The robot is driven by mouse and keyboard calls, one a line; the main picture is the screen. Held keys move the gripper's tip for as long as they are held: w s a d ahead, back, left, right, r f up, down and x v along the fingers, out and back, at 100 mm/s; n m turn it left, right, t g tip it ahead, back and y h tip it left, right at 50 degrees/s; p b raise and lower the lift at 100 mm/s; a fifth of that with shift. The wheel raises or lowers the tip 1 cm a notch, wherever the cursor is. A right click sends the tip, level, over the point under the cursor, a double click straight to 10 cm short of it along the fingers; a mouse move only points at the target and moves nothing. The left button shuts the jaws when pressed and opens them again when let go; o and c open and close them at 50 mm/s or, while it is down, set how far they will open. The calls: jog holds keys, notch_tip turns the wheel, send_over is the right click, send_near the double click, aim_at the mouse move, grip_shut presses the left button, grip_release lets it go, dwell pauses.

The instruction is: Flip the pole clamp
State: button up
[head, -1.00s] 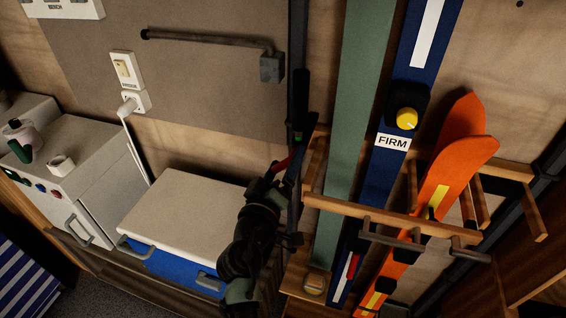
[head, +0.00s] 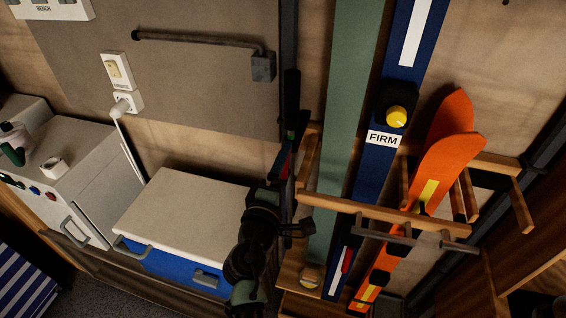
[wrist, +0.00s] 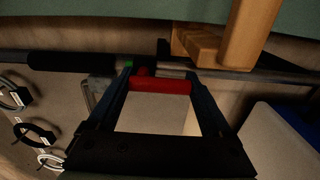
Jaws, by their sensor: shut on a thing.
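The pole clamp's red lever (wrist: 160,86) lies crosswise between my gripper's fingertips (wrist: 166,80) in the wrist view, with a finger at each end of it. My gripper is shut on it. A green part (wrist: 127,63) sits beside it on the pole. The pole (wrist: 70,63), with a black grip, runs across the wrist view just beyond the lever. In the head view the pole (head: 291,95) stands upright against the wall, left of the skis. There the lever and my gripper (head: 284,168) are small and dark, close against the pole.
A wooden rack (head: 380,211) with pegs holds a green board (head: 343,120), a blue ski (head: 378,165) and orange skis (head: 445,150) just right of my gripper. A blue cooler with a pale lid (head: 185,215) stands to the left below. A metal bar (head: 200,40) juts from the wall.

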dwell(0.6)
jog(key=o, duration=1.2)
jog(key=shift+c, duration=0.2)
jog(key=v, duration=1.3)
jog(key=shift+b, duration=0.4)
jog(key=shift+r, duration=0.1)
